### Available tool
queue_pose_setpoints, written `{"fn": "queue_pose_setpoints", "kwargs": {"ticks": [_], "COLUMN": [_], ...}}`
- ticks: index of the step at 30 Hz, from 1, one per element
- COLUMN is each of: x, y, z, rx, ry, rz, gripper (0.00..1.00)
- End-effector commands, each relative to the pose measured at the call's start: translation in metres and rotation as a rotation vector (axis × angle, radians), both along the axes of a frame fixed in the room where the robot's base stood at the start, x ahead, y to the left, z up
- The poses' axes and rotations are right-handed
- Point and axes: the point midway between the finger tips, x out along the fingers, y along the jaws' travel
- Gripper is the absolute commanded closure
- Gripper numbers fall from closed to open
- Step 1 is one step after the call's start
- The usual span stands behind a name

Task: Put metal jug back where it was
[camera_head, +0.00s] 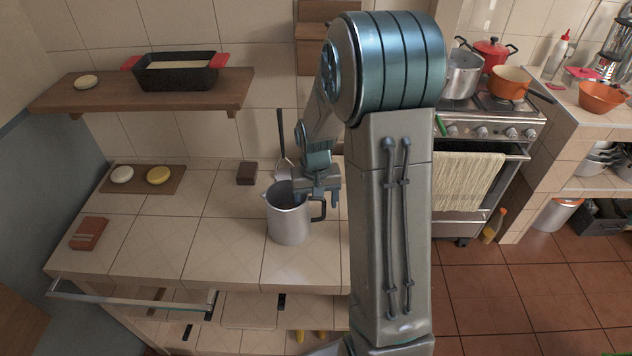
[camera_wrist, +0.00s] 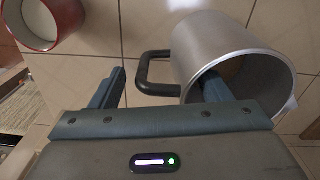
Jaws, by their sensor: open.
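The metal jug (camera_head: 288,222) stands upright on the tiled counter, its black handle pointing right. My gripper (camera_head: 322,196) is above and beside the jug's handle side, pointing down. In the wrist view the jug (camera_wrist: 212,42) fills the upper right, its open mouth facing the camera. The black handle (camera_wrist: 144,72) lies between the spread fingers of my gripper (camera_wrist: 163,78). The right finger overlaps the jug's mouth and its tip seems to be inside the rim. The left finger is outside, past the handle. I cannot tell whether either finger touches the jug.
A red vessel with a white inside (camera_wrist: 42,18) shows at the wrist view's upper left. A dark brown block (camera_head: 247,173) and a board (camera_head: 143,180) with two round items are behind the jug. A reddish-brown box (camera_head: 89,233) sits left. The counter between is clear. The stove (camera_head: 485,125) is right.

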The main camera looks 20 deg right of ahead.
Motion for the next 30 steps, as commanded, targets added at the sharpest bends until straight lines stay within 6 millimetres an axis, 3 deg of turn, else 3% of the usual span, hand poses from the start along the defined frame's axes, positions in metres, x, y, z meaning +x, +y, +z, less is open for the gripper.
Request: {"fn": "queue_pose_setpoints", "kwargs": {"ticks": [12,20,26,30], "x": [0.000,-0.004,-0.034,-0.070], "y": [0.001,0.003,0.018,0.032], "z": [0.084,0.110,0.134,0.153], "rx": [-0.001,-0.001,-0.012,-0.020], "ry": [-0.005,-0.007,-0.058,-0.117], "rz": [0.000,0.003,0.044,0.087], "gripper": [0.29,0.29,0.29,0.29]}}
